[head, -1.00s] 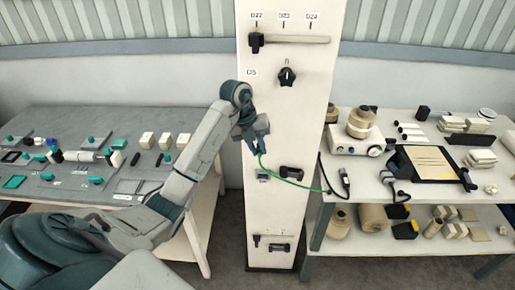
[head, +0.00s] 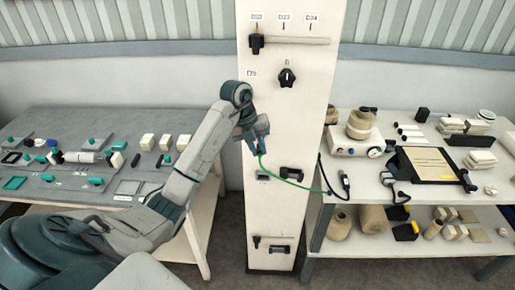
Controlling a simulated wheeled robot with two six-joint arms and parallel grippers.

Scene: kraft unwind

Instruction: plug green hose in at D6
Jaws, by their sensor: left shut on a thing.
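A green hose (head: 291,181) runs from my left gripper down and to the right, across the white panel's face and towards the right table. My left gripper (head: 259,150) is shut on the hose's upper end, in front of the panel (head: 286,125). A small grey fitting (head: 263,175) sits on the panel just below the gripper. The gripper hides part of the panel, and I cannot read a D6 label. A label that looks like D5 (head: 251,73) shows above the gripper. My right gripper is not in view.
A black knob (head: 287,77) and a slider bar (head: 295,40) are on the upper panel. Black handles (head: 291,173) sit lower down. A grey table (head: 70,195) with many small parts stands left. A white table (head: 358,182) with spools and devices stands right.

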